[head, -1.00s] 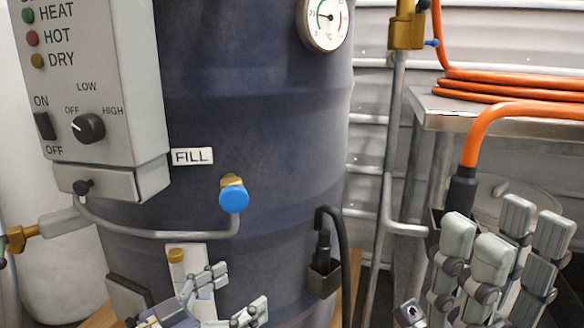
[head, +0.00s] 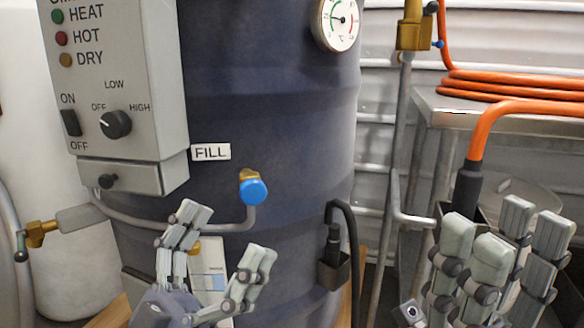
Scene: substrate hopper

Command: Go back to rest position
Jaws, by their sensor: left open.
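My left gripper (head: 222,258) is at the lower left of the middle, in front of the dark blue drum (head: 270,115). Its fingers point up and stand apart, with nothing between them. It is below the blue-capped valve (head: 253,190) and partly covers a sight-glass panel (head: 212,285) on the drum. My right gripper (head: 497,255) is at the lower right, fingers pointing up, in front of the metal table. Its several grey finger pads stand apart, and no held thing shows between them.
A control box (head: 120,90) with a knob and switch is on the drum's left. A black plug on a cable (head: 333,245) sits in a holder. An orange hose (head: 500,115) runs to a black nozzle (head: 465,190) beside my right gripper. A steel table (head: 480,108) carries coiled hose.

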